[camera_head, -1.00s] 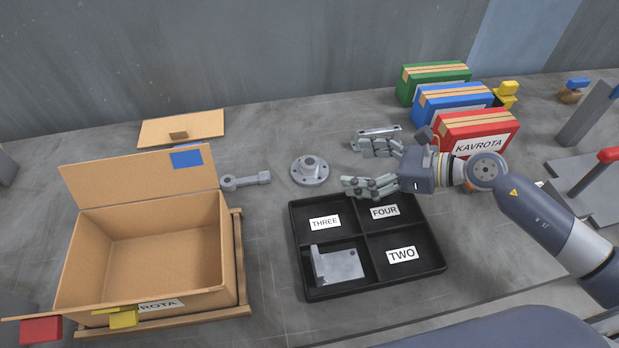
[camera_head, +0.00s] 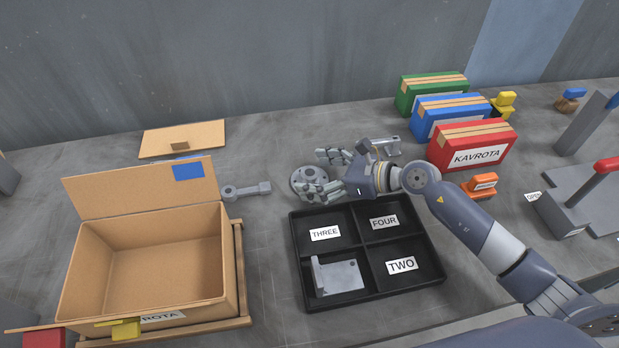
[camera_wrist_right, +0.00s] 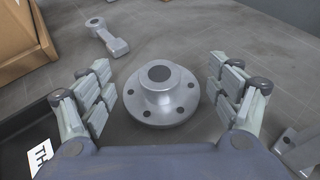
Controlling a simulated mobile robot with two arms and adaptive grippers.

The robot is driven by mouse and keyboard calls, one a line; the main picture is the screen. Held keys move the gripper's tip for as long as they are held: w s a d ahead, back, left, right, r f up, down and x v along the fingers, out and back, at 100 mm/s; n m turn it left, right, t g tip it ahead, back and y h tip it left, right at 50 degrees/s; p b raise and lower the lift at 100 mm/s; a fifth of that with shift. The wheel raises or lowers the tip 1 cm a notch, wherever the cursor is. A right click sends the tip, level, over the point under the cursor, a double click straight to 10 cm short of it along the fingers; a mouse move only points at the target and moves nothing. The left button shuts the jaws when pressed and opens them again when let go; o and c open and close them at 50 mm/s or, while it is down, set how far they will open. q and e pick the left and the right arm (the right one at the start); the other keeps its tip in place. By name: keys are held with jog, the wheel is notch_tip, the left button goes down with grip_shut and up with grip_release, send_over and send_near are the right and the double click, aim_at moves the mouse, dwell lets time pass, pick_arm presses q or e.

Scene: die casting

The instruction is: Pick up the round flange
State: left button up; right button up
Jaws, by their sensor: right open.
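The round flange (camera_head: 302,180) is a grey metal disc with a raised hub and several bolt holes. It lies flat on the table behind the black tray, partly hidden by my right gripper in the head view. My right gripper (camera_head: 328,172) is open at the flange's right side. In the right wrist view the flange (camera_wrist_right: 161,92) sits centred between and a little beyond the two spread fingers (camera_wrist_right: 170,95), with a gap on both sides. My left gripper is not in view.
A connecting rod (camera_head: 246,190) lies left of the flange. A black divided tray (camera_head: 366,252) holds an L-shaped bracket (camera_head: 340,277). An open cardboard box (camera_head: 150,255) stands at the left. A grey bracket (camera_head: 388,147) and the red box (camera_head: 472,146) are at the right.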

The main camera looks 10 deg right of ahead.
aim_at(316, 175)
jog(key=c, duration=1.3)
jog(key=shift+r, duration=0.15)
jog(key=shift+c, duration=0.5)
notch_tip(316, 175, up, 10)
jog(key=shift+f, duration=0.2)
jog(key=s+d+r+p, duration=0.1)
jog(key=s+d, duration=0.2)
jog(key=s, duration=0.4)
jog(key=s+d+r+p, duration=0.1)
jog(key=s+d, duration=0.3)
jog(key=s, duration=0.3)
jog(key=shift+s+r, duration=0.15)
jog(key=shift+r, duration=0.1)
